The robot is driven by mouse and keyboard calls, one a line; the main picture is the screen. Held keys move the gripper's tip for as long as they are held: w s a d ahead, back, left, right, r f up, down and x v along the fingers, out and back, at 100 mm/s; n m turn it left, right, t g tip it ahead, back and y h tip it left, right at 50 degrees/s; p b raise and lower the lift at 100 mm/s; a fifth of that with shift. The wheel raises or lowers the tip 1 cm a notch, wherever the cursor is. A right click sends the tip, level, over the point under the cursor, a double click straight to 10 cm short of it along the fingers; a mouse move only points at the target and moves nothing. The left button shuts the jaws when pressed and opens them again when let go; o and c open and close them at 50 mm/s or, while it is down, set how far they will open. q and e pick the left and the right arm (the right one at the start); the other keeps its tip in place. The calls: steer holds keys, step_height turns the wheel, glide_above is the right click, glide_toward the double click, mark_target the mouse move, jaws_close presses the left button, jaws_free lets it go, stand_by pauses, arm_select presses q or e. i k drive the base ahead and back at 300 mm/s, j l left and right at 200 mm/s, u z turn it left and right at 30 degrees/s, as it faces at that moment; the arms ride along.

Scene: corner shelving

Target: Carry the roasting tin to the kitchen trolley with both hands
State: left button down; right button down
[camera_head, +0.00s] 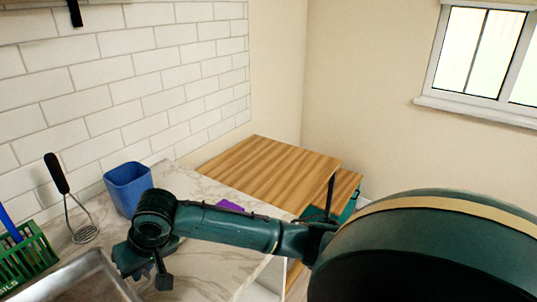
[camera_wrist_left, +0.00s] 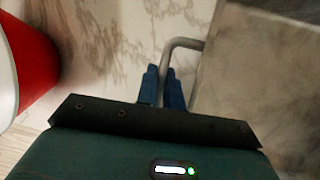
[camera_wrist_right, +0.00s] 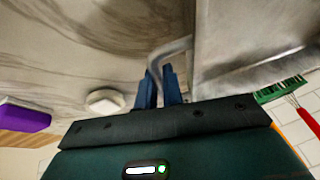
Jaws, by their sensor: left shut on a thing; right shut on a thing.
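The grey metal roasting tin (camera_head: 75,282) shows at the lower left of the head view, over the marble counter. I cannot tell whether it rests there or is lifted. My right gripper (camera_head: 160,278) is at its right end. In the right wrist view that gripper (camera_wrist_right: 160,82) is shut on a wire handle of the tin (camera_wrist_right: 245,35). In the left wrist view my left gripper (camera_wrist_left: 163,82) is shut on the other handle, beside the tin's wall (camera_wrist_left: 255,75). The left gripper is outside the head view. A wooden top (camera_head: 270,170), possibly the trolley, stands past the counter.
A blue cup (camera_head: 128,187), a masher (camera_head: 72,200) and a green basket (camera_head: 28,258) stand along the tiled wall. A purple item (camera_head: 229,206) lies behind my right forearm. A red item (camera_wrist_left: 32,60) is close to my left gripper. The wooden top is clear.

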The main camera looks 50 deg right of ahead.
mark_target(277, 173)
steer(key=k+l, duration=0.15)
steer(key=l, duration=0.2)
steer(key=k+l, duration=0.1)
steer(key=l, duration=0.3)
steer(key=k+l, duration=0.15)
steer(key=l, duration=0.2)
steer(key=l+u, duration=0.1)
steer(key=l, duration=2.4)
